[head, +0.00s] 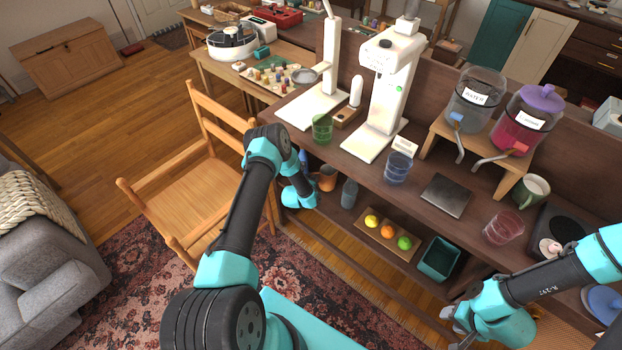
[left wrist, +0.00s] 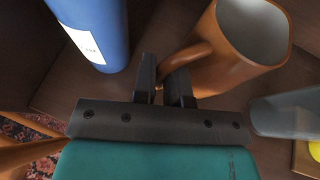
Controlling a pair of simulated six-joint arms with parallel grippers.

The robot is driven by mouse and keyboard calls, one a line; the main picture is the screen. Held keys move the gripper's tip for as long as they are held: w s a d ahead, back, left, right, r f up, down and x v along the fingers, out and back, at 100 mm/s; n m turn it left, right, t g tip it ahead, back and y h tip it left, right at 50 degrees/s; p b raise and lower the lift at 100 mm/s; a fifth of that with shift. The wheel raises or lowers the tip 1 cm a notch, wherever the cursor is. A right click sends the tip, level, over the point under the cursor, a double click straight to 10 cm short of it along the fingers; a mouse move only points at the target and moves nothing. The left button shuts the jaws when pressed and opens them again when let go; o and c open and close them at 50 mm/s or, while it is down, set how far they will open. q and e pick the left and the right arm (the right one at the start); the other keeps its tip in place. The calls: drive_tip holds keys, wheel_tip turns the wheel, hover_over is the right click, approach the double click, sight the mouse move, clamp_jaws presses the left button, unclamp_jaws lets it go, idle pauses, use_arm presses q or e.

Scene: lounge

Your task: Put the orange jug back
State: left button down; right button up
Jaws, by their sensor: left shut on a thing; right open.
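The orange jug (head: 327,179) is at the left end of the shelf under the counter, partly hidden by my left arm. In the left wrist view the jug (left wrist: 243,58) shows its open, empty-looking mouth. My left gripper (left wrist: 170,78) is shut on the jug's handle, which lies between its two dark fingers. I cannot tell whether the jug's base touches the shelf. My right gripper (head: 460,326) is open and empty at the lower right, in front of the counter.
A blue bottle with a white label (left wrist: 95,30) stands left of the jug. A grey clear bottle (head: 349,193) stands to its right. Further right are a tray (head: 372,240) of coloured balls and a teal bin (head: 438,259). A wooden chair (head: 190,190) stands left of my arm.

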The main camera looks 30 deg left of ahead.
use_arm(q)
drive_tip(key=c, duration=1.6)
unclamp_jaws()
drive_tip(key=shift+f, duration=0.15)
drive_tip(key=o, duration=0.4)
drive_tip(key=shift+o, duration=0.2)
drive_tip(key=shift+s+r, duration=0.1)
drive_tip(key=shift+r, duration=0.15)
drive_tip(key=v, duration=1.1)
drive_tip(key=shift+s, duration=0.4)
drive_tip(key=shift+r, duration=0.1)
